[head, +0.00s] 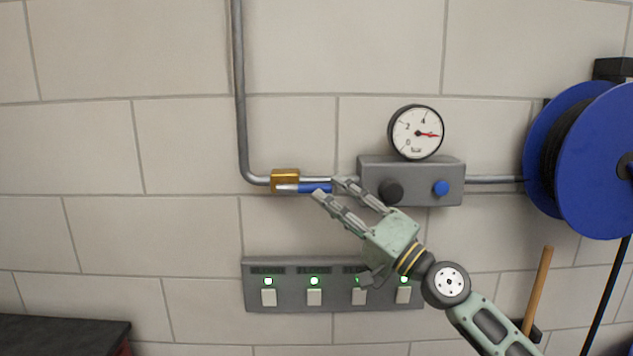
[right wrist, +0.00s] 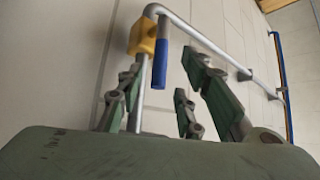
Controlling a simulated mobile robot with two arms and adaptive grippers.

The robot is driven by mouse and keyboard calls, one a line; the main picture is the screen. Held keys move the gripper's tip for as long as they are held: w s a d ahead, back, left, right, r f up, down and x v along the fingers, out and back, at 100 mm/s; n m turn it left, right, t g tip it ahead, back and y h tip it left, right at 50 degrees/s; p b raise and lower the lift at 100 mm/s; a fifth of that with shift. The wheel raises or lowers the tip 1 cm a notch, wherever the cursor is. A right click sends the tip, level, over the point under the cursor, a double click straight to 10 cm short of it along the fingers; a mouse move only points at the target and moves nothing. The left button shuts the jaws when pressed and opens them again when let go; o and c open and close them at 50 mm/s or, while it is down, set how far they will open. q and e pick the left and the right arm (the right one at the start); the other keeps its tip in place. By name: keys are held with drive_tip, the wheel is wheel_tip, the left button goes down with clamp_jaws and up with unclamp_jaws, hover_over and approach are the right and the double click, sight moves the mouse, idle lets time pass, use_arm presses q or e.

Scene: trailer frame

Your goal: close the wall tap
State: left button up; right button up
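The wall tap has a brass body (head: 285,180) on the grey pipe, left of the gauge box. Its blue-handled lever (head: 308,187) points right, lying along the pipe. In the right wrist view, the brass body (right wrist: 143,37) is at the top and the blue handle (right wrist: 160,64) extends into the space between the finger tips. My right gripper (head: 328,188) is open at the handle's right end, reaching in from the lower right. The right wrist view also shows its fingers (right wrist: 163,72) spread, with gaps beside the handle; contact cannot be told. My left gripper is not in view.
A grey box (head: 414,168) with a dial gauge (head: 416,132) and black and blue knobs is right of the fingers. A switch panel (head: 335,300) with green lights sits below. A blue hose reel (head: 597,165) hangs at right. The wall left of the pipe is clear.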

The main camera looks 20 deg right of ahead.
sight(316, 189)
drive_tip(key=p+x, duration=0.1)
drive_tip(key=x, duration=0.4)
drive_tip(key=shift+p, duration=0.35)
drive_tip(key=shift+f, duration=0.1)
drive_tip(key=shift+c, duration=0.2)
clamp_jaws()
